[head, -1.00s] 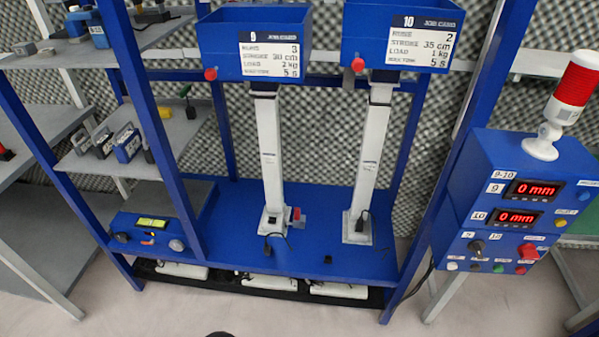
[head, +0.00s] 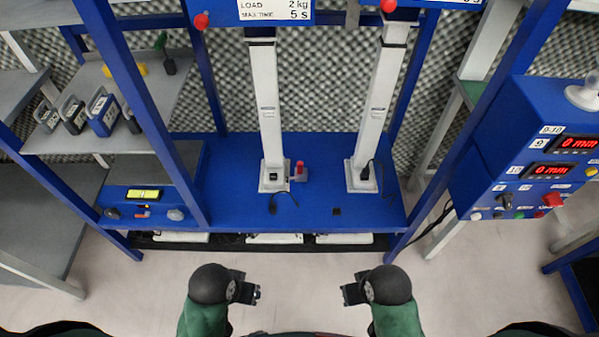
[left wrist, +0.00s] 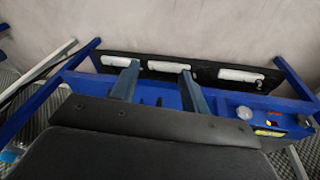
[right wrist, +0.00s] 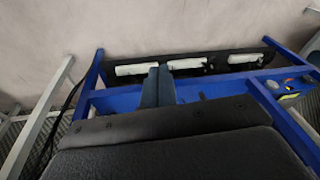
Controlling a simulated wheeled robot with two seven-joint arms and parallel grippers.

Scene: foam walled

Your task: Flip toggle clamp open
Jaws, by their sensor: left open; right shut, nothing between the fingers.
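A small grey clamp with an upright red-tipped handle (head: 300,168) stands on the blue base deck (head: 235,205), just right of the foot of the left white column (head: 269,120). It is too small to tell its exact lever position. My left gripper (head: 257,293) is low in front of the rig, well short of the clamp; its two fingers are spread with nothing between them in the left wrist view (left wrist: 160,88). My right gripper (head: 346,293) is at a similar height to its right; its fingers are together and empty in the right wrist view (right wrist: 158,85). Neither gripper touches anything.
A second white column (head: 380,110) stands to the right on the same deck. Blue uprights (head: 135,110) frame the rig. A blue control box (head: 530,160) is at right, and a shelf with several small devices (head: 102,110) at left. The floor in front is clear.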

